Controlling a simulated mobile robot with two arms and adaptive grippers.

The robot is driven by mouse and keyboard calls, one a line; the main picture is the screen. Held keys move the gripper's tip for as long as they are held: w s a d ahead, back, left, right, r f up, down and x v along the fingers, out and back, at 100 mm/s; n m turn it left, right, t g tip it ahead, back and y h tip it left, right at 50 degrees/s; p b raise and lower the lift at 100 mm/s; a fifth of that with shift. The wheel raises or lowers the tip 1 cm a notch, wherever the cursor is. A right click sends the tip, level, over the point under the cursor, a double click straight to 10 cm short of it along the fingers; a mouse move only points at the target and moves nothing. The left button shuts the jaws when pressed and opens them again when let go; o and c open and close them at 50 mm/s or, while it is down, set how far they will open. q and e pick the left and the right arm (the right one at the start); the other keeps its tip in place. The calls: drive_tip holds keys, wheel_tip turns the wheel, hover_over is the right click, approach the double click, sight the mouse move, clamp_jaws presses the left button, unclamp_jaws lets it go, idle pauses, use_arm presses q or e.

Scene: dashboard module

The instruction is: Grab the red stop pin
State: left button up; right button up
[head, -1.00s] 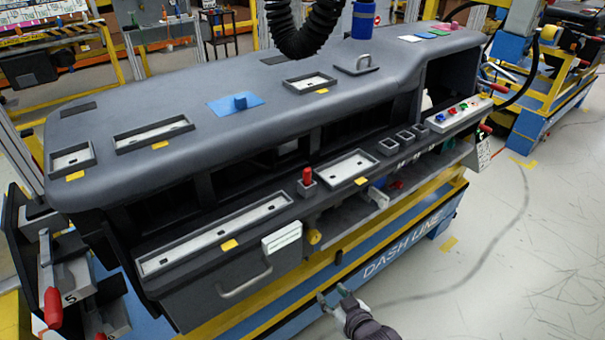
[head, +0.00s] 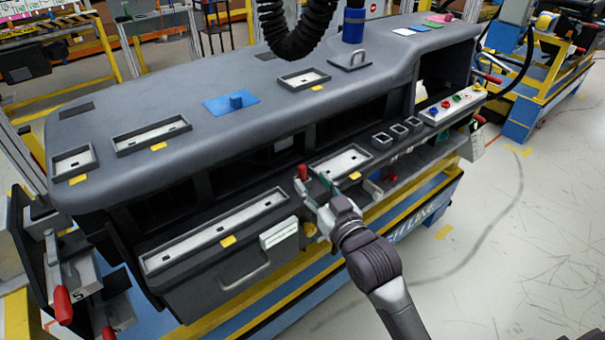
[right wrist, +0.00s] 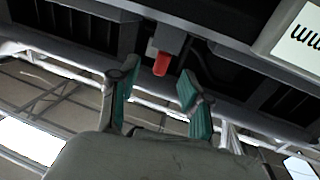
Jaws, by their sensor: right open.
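The red stop pin (head: 303,171) stands in a small dark holder on the front ledge of the dashboard module (head: 255,150). My right gripper (head: 312,185) is in front of the ledge, very close to the pin, and partly hides its holder. In the right wrist view the red pin (right wrist: 162,64) shows just beyond the gap between the two green-padded fingertips of the right gripper (right wrist: 156,80). The fingers are apart with nothing between them. Whether a finger touches the pin cannot be told. My left gripper is in neither view.
A long framed slot (head: 215,230) lies left of the pin and a shorter framed slot (head: 340,163) right of it. A white label (head: 279,233) is below. A button strip (head: 452,105) is farther right. A black hose (head: 300,30) hangs above. Floor at right is clear.

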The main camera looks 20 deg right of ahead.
sight(304, 175)
drive_tip(key=w, duration=0.2)
drive_tip(key=w+a+p, duration=0.1)
drive_tip(key=w, duration=0.2)
drive_tip(key=shift+f+p, duration=0.15)
drive_tip(key=shift+p, duration=0.15)
drive_tip(key=shift+w+f, duration=0.1)
drive_tip(key=shift+w, duration=0.1)
drive_tip(key=shift+s, duration=0.1)
clamp_jaws()
